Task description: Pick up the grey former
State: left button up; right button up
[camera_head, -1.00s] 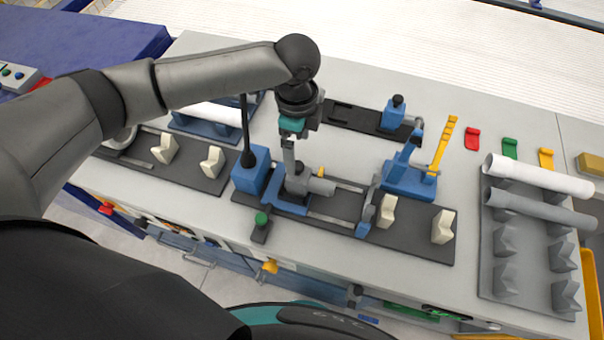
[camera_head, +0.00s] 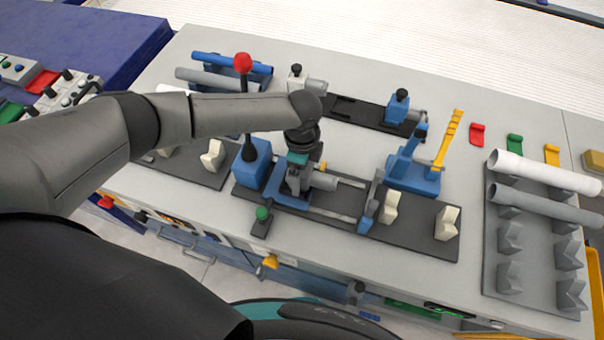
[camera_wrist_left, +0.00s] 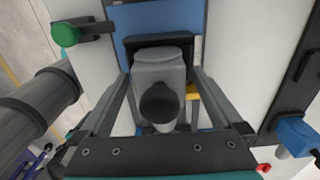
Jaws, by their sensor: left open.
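The grey former (camera_head: 322,181) sits in the blue holder of the machine on the dark base plate, its grey cylinder pointing right. In the left wrist view the former (camera_wrist_left: 160,67) is a grey block with a round black knob towards me. My left gripper (camera_head: 296,182) is directly above and around the former's upper part in the head view. In the wrist view its open fingers (camera_wrist_left: 161,84) stand on either side of the block, with gaps visible. I cannot tell whether either finger touches it. The knob is hidden by the gripper in the head view. My right gripper is not in view.
The blue block with a red-topped lever (camera_head: 243,63) stands close left of the gripper. A green-knobbed piece (camera_head: 262,215) is in front. A white-grey former (camera_head: 297,77) and a blue one (camera_head: 398,105) stand behind. A grey rack (camera_head: 533,262) holds pipes at right.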

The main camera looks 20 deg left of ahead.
pick_arm(q)
grip_shut()
dwell(0.8)
